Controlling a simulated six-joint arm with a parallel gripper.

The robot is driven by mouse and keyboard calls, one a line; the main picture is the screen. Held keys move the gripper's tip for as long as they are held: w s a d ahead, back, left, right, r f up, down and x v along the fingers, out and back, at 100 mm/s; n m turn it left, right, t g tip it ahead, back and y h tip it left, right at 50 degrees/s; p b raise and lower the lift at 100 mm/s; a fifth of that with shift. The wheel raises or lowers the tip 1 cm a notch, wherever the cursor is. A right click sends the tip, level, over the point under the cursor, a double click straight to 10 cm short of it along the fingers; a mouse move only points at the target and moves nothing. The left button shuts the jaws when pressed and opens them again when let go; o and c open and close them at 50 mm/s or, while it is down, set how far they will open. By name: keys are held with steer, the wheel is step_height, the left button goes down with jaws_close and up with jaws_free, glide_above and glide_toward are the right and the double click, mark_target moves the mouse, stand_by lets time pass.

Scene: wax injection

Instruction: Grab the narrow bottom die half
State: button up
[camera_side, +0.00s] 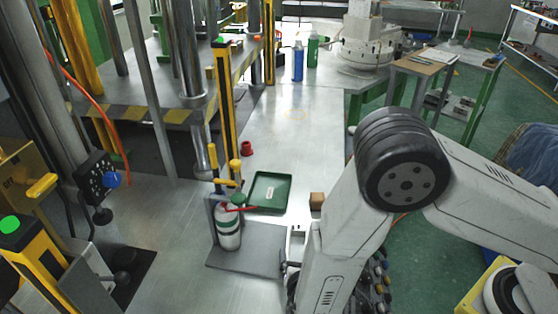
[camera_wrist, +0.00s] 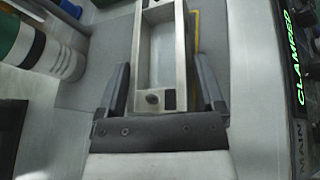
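A narrow grey metal die half (camera_wrist: 181,60), a long box shape with a hollow rectangular middle, lies on a grey surface in the wrist view. Its near end has a dark round hole and a dark square. My gripper (camera_wrist: 161,65) is open, with one dark finger on each side of the die half. A gap shows between the fingers and its side walls. The far end of the die half is cut off by the picture's top edge. In the side view a pale metal edge of it (camera_side: 297,243) seems to show beside my arm; my gripper is hidden there.
A dark panel reading "CLAMPED" (camera_wrist: 303,60) is at the wrist view's right.

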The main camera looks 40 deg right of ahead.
steer(key=shift+f, duration=0.1)
jaws_close()
steer(key=shift+s, duration=0.1)
step_height(320, 180, up, 10)
stand_by(0.7)
stand_by(0.6)
